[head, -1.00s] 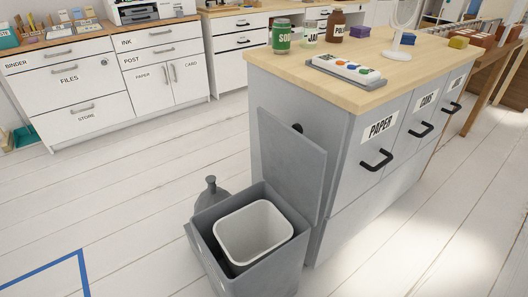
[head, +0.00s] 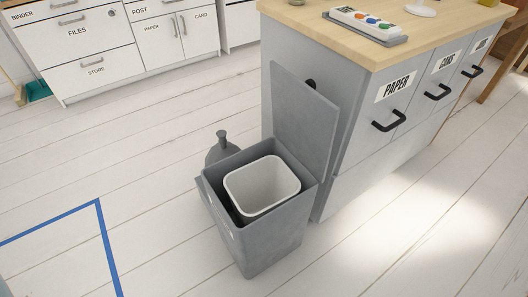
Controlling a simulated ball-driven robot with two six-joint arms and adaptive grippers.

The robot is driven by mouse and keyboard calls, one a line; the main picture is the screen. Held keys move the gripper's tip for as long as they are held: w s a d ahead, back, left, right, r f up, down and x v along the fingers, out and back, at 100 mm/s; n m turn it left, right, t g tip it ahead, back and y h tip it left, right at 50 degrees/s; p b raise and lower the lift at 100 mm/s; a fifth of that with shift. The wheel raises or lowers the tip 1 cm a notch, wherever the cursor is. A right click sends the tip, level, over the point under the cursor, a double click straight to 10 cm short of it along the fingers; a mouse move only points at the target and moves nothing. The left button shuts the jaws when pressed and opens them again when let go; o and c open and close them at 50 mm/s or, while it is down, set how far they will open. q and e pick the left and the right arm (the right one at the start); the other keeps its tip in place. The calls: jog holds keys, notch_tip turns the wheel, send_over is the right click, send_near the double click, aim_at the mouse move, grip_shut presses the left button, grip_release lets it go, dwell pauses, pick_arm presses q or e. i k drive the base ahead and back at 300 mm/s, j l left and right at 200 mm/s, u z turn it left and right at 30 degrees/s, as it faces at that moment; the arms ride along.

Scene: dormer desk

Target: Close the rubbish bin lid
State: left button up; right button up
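The grey rubbish bin (head: 273,239) stands on the floor beside the end of the wooden-topped cabinet. Its flat grey lid (head: 303,122) is open and stands almost upright at the bin's back edge, close to the cabinet side. A white inner bucket (head: 262,186) sits inside the bin and looks empty. Neither of my grippers shows in the head view.
The grey cabinet (head: 372,157) with black handles stands right behind the bin. A dark grey rounded object (head: 222,148) with a knob stands behind the bin's left side. Blue tape (head: 107,245) marks the floor at lower left. The floor in front and left is clear.

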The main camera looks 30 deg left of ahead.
aim_at(305, 121)
jog(key=i+l+u, duration=0.1)
jog(key=u, duration=1.4)
jog(key=i+l+u, duration=0.1)
jog(key=l+u, duration=0.65)
jog(key=l, duration=0.25)
jog(key=l+u, duration=0.4)
jog(key=k+l, duration=0.1)
jog(key=l, duration=0.85)
jog(key=k+l+u, duration=0.1)
jog(key=l, duration=0.35)
jog(key=k, duration=0.05)
